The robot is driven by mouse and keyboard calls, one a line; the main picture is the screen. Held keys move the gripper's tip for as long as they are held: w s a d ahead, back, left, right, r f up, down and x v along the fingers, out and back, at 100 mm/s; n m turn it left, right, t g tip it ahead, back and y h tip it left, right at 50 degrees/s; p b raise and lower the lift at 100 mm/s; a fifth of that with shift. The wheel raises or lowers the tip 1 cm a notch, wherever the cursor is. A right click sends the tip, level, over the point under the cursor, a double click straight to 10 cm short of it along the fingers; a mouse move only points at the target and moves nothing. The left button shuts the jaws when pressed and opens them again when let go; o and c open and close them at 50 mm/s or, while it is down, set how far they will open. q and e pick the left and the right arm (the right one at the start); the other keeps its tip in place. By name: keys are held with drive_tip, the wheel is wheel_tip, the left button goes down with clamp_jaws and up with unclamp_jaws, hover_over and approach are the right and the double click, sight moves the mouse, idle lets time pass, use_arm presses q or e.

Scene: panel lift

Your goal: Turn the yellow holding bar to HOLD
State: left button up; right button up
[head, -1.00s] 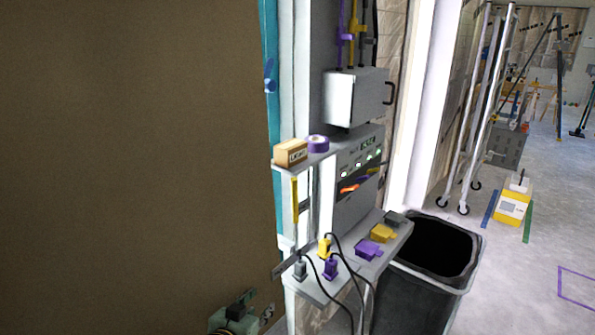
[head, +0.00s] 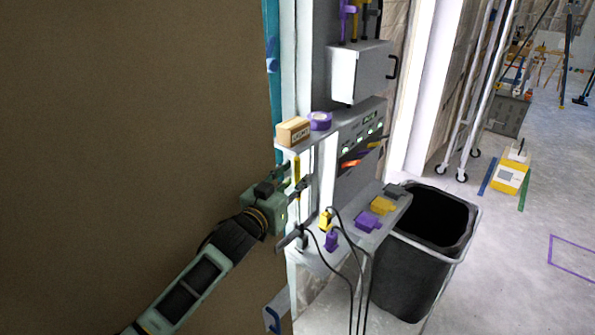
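The yellow holding bar (head: 297,168) is a thin upright yellow strip below the small shelf at the edge of the large brown panel (head: 130,130). My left gripper (head: 291,179) reaches up from the lower left. Its green and dark fingers look spread apart and are right beside the bar, overlapping its lower part in the picture. Whether they touch it I cannot tell. The bar's lower end is partly hidden. No HOLD marking is readable. My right gripper is not in view.
A labelled box (head: 293,131) and purple tape roll (head: 320,121) sit on the shelf above. A lower ledge carries purple and yellow plugs (head: 368,220) with hanging black cables. A grey control panel (head: 358,150) stands behind. A black bin (head: 425,250) stands to the right.

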use_arm(q)
drive_tip(key=shift+x, duration=1.1)
clamp_jaws()
